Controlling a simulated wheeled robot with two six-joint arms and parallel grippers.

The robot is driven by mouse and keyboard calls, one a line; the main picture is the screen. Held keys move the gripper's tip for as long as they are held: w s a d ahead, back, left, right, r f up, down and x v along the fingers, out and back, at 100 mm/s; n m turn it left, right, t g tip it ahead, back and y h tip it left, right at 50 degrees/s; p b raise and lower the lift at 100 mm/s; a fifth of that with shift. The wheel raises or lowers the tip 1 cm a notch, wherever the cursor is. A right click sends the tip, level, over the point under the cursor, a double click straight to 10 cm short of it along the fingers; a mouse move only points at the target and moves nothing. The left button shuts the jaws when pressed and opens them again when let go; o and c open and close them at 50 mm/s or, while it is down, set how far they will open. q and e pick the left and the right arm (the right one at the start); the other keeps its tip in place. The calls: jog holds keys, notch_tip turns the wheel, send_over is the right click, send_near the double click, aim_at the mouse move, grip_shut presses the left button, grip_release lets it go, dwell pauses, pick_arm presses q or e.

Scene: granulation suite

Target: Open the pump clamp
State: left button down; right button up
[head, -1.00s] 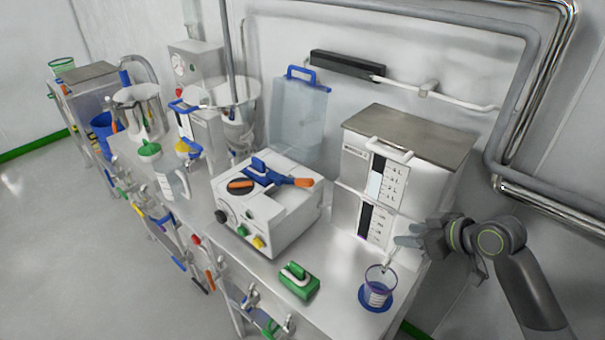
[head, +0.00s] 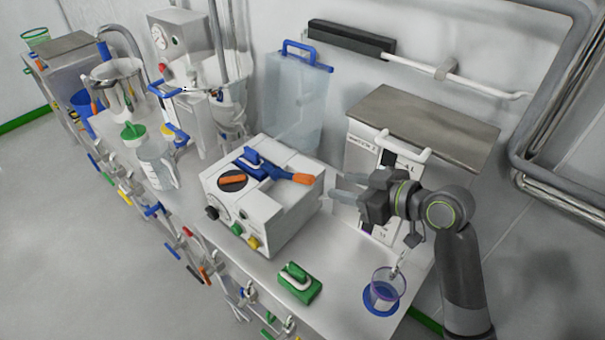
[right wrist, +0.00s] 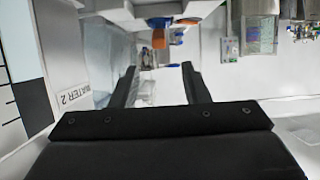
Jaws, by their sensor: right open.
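The pump (head: 262,205) is a white box on the bench, with a dark round dial and several coloured buttons. On its top is the blue pump clamp (head: 262,165) with a lever ending in an orange grip (head: 303,178). The lever lies roughly flat, its orange grip toward the right. My right gripper (head: 336,188) is open and empty, just right of the pump and apart from the orange grip. In the right wrist view, the orange grip (right wrist: 158,38) shows ahead, beyond and between the open fingers (right wrist: 160,72). My left gripper is not in view.
A steel-topped white cabinet (head: 425,125) stands close behind my right gripper. Bottles and vessels stand left.

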aim_at(312, 179)
jog(key=p+x, duration=0.1)
jog(key=x, duration=0.5)
jog(key=shift+w+a, duration=0.1)
jog(key=shift+w, duration=0.05)
jog(key=p+x, duration=0.1)
jog(key=x, duration=0.4)
jog(key=shift+f, duration=0.1)
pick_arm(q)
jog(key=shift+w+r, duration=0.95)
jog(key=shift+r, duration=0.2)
pick_arm(e)
jog(key=shift+x, duration=0.8)
grip_shut()
jog(key=shift+f, duration=0.1)
